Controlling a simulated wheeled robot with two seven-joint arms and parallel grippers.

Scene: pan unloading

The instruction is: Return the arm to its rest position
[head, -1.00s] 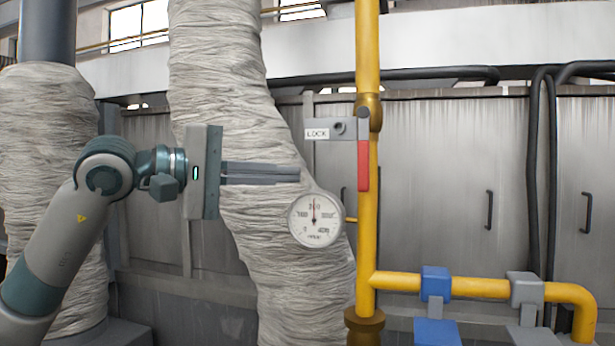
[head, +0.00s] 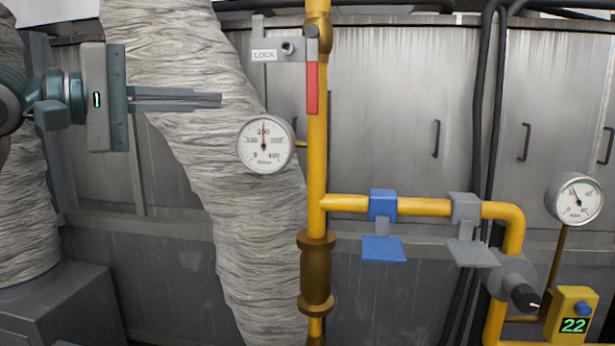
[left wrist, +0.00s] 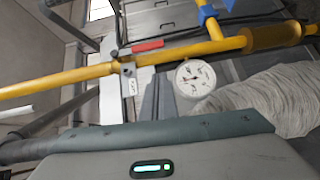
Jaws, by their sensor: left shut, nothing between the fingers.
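My left gripper (head: 220,101) is in the upper left of the head view, with its two grey fingers pointing right. The fingers are together with nothing between them. They are apart from the yellow pipe (head: 317,150) and show in front of the wrapped pipe (head: 190,60). In the left wrist view the fingers (left wrist: 157,98) show beside the white gauge (left wrist: 195,78). That gauge also shows in the head view (head: 265,144), below and right of the fingertips. My right gripper does not show.
A red lever (head: 312,88) hangs down along the yellow pipe beside the LOCK plate (head: 265,56). A blue clamp (head: 383,205) and a grey clamp (head: 466,207) sit on the horizontal pipe. A second gauge (head: 574,199), a black knob (head: 525,297) and a yellow box reading 22 (head: 572,315) are at right.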

